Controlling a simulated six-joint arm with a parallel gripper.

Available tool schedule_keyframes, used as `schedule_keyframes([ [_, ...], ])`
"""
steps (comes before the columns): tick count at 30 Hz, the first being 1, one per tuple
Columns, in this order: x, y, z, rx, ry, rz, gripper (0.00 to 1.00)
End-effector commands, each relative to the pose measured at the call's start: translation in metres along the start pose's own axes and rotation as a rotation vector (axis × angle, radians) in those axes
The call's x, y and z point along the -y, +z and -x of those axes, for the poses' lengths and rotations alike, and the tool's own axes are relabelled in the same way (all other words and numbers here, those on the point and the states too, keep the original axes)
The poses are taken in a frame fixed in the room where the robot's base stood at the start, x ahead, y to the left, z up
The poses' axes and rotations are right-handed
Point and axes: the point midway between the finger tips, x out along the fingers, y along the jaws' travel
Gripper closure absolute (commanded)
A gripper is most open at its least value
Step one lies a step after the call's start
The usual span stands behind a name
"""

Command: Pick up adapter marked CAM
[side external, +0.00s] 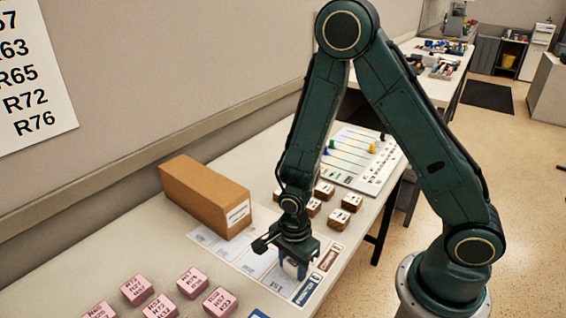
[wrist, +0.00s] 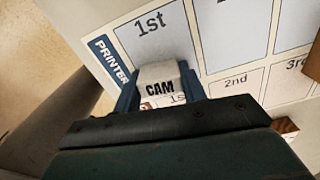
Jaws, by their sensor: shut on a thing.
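The adapter marked CAM (wrist: 160,88) is a small white block with black lettering, seen in the wrist view between my fingers. My gripper (wrist: 162,92) is shut on it, one blue finger on each side. In the side external view my gripper (side external: 292,268) is low over the printed sheet, with the white adapter (side external: 291,270) partly hidden between its fingers. The adapter is over the sheet near its front edge, by the "1st" box. I cannot tell whether it touches the sheet.
The printed sheet (side external: 252,262) has boxes and a PRINTER label (wrist: 112,58). Several pink marked blocks (side external: 192,282) stand at the front left, and several brown blocks (side external: 339,219) behind my gripper. A cardboard box (side external: 205,194) stands by the wall. A white board (side external: 362,153) with coloured pieces lies farther back.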

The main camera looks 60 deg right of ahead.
Motion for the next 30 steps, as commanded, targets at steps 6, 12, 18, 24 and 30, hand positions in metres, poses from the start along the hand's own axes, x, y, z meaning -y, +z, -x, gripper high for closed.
schedule_keyframes([
  [6,0.000,0.000,0.005,0.000,-0.001,0.000,0.80],
  [12,0.001,0.000,0.018,0.001,-0.003,0.000,0.80],
  [18,0.001,0.000,0.041,0.002,-0.005,0.000,0.80],
  [24,0.001,0.001,0.070,0.002,-0.006,-0.001,0.80],
  [30,0.001,0.001,0.104,0.002,-0.006,-0.001,0.80],
])
